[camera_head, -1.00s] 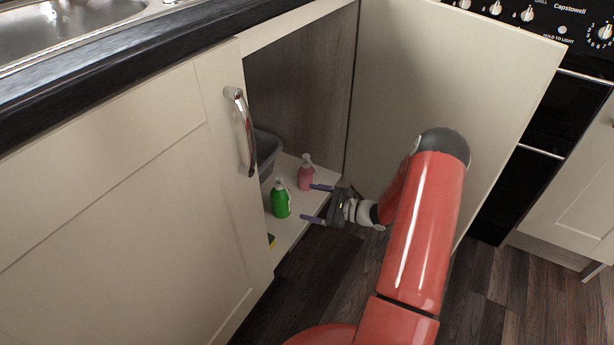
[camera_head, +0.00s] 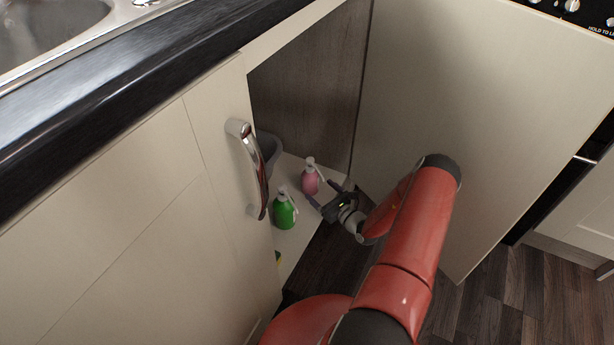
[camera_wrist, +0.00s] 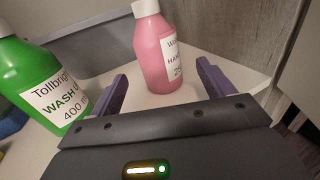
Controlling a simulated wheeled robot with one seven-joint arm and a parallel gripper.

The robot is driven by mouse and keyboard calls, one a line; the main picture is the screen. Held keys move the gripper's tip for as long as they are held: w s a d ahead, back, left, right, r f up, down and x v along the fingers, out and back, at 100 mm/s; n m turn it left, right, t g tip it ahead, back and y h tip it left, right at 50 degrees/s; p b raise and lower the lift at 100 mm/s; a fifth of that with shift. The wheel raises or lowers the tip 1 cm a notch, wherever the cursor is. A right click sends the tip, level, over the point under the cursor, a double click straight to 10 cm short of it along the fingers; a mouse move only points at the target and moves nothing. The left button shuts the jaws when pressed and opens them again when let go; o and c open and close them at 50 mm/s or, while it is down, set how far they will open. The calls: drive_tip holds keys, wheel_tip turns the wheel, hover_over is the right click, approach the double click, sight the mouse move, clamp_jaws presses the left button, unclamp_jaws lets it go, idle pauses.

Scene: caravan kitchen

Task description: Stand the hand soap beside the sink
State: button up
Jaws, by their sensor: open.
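The hand soap is a pink bottle (camera_head: 310,181) with a pale top, standing upright on the cabinet floor. In the wrist view the pink bottle (camera_wrist: 157,50) stands ahead of my fingers, roughly between their lines, with part of its label showing. My gripper (camera_head: 325,197) is open and empty, its purple fingers just short of the bottle; the open fingers also show in the wrist view (camera_wrist: 160,88). The sink (camera_head: 45,30) is at the top left, set in the worktop above the cabinet.
A green wash-up bottle (camera_head: 284,212) stands left of the pink one, close to my left finger (camera_wrist: 108,97). A grey tub (camera_head: 268,150) is behind it. The cabinet door (camera_head: 470,110) stands open at right. A dark worktop edge (camera_head: 130,68) overhangs the opening.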

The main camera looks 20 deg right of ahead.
sight(316, 186)
drive_tip(key=x, duration=0.6)
drive_tip(key=shift+w+a, duration=0.1)
drive_tip(key=shift+c, duration=0.4)
drive_tip(key=c, duration=1.3)
drive_tip(key=shift+r, duration=0.1)
wheel_tip(316, 186, up, 20)
drive_tip(key=shift+f+p, duration=0.1)
drive_tip(key=shift+p, duration=1.1)
drive_tip(key=s+a+n+y, duration=0.1)
drive_tip(key=s+a, duration=0.2)
drive_tip(key=a, duration=0.3)
drive_tip(key=s+a+r+n+g+y+p, duration=0.1)
drive_tip(key=s+a, duration=0.3)
drive_tip(key=a, duration=0.2)
drive_tip(key=s+a+y+p, duration=0.1)
drive_tip(key=s+a+y, duration=0.1)
drive_tip(key=a, duration=0.4)
drive_tip(key=shift+s+r+n+g, duration=0.2)
drive_tip(key=shift+s+n+g, duration=0.15)
drive_tip(key=shift+s, duration=0.4)
